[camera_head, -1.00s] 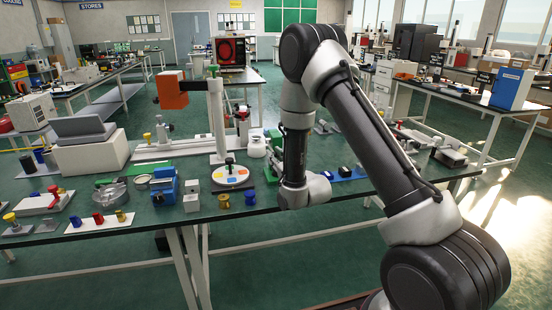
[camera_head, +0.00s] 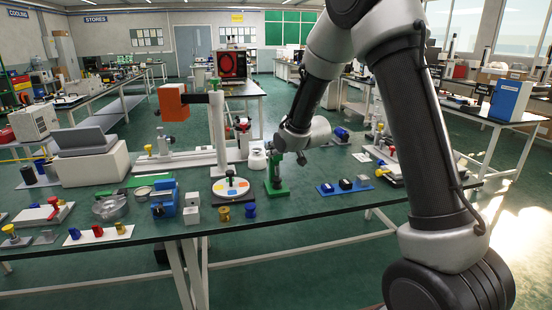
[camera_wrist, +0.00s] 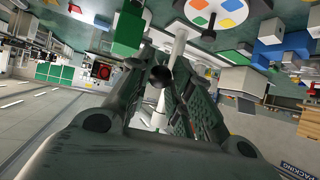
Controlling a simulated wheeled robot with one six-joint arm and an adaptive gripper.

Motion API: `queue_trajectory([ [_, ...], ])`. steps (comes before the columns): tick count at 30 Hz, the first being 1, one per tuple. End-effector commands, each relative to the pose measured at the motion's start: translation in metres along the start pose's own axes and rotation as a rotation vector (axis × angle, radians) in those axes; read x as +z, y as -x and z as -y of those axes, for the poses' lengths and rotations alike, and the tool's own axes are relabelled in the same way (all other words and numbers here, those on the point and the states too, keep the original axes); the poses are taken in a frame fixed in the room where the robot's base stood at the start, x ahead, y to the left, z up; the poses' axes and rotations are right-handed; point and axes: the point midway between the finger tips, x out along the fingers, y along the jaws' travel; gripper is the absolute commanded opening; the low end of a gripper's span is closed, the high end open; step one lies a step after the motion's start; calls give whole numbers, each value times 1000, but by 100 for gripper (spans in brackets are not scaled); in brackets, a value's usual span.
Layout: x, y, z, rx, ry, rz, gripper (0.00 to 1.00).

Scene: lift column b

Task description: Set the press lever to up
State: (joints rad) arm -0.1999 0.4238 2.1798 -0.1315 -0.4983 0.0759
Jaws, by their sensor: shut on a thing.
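The green press (camera_head: 277,189) stands upright on the near bench, right of the disc with coloured patches. Its green base (camera_wrist: 128,32) shows at the top of the wrist view. My gripper (camera_wrist: 163,82) is shut on the press lever, whose dark round end (camera_wrist: 160,75) shows between the fingers. In the head view my wrist is just above and to the right of the press and covers part of its top. The lever is mostly hidden, so I cannot tell its angle.
The coloured disc (camera_head: 231,187) and white column (camera_head: 217,130) with an orange block (camera_head: 173,102) are left of the press. A blue plate with several small blocks (camera_head: 345,185) lies to the right. Bare bench lies between the plate and the press.

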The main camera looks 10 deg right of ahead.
Motion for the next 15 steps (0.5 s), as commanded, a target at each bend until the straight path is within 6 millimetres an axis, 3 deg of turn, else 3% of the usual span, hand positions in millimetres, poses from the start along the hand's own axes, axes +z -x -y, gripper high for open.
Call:
queue_trajectory([
  [1, -13, 0, -2, 1, 1, -15, 0],
  [15, -65, -14, -13, 2, 2, -20, 0],
])
